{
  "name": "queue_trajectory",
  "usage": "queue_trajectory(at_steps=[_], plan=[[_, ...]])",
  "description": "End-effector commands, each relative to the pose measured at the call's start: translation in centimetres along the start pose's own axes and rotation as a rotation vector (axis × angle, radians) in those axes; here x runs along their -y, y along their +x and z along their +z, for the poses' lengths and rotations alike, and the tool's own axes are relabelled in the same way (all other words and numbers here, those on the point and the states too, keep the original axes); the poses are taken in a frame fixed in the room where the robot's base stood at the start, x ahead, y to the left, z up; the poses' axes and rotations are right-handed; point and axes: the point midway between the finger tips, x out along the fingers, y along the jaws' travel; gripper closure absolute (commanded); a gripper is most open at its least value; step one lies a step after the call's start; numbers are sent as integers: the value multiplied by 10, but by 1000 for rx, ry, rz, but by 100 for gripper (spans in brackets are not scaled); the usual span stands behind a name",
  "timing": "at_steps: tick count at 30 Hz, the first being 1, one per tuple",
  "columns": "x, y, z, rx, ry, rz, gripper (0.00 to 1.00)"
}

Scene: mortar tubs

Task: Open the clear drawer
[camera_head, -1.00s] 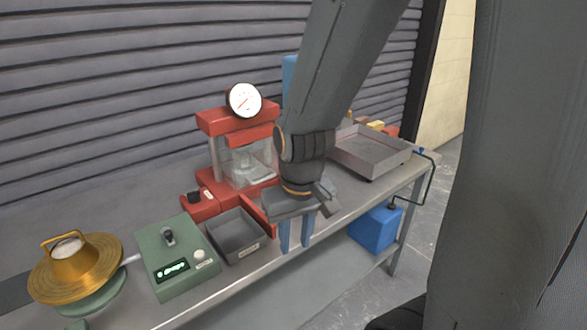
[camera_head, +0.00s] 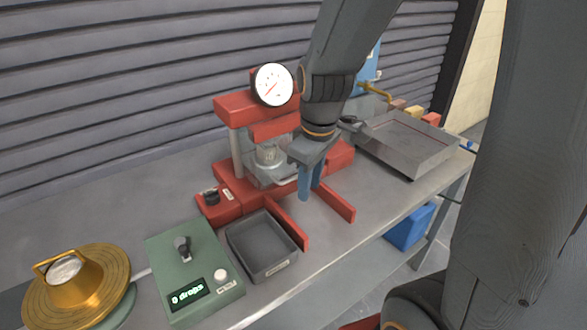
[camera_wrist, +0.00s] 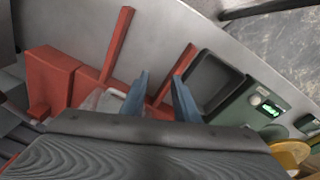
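The clear drawer or guard (camera_head: 262,176) sits in the front of the red press (camera_head: 228,178), partly hidden by my gripper. A pale, clear part of it shows in the wrist view (camera_wrist: 106,98) between the red bars. My gripper (camera_head: 310,188) hangs in front of the press with its blue fingers pointing down. In the wrist view the two fingers (camera_wrist: 160,82) stand apart with nothing between them. I cannot tell whether a finger touches the clear drawer.
Two red bars (camera_head: 332,200) stick out from the press toward the bench's front. A dark tray (camera_head: 262,245), a green box (camera_head: 190,270) with a lit display and a brass flow table (camera_head: 78,285) stand left. A grey metal tray (camera_head: 405,145) stands right.

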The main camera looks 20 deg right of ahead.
Motion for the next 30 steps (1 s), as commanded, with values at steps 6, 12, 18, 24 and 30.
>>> queue_trajectory(at_steps=[6,12,18,24,30], plan=[[-31,-6,-36,-20,-513,1,72],[-53,-13,-62,-38,-929,9,72],[-65,-16,-76,-48,-1169,16,72],[-67,-9,-79,-50,-1228,15,72],[-66,18,-79,-48,-1228,12,72]])
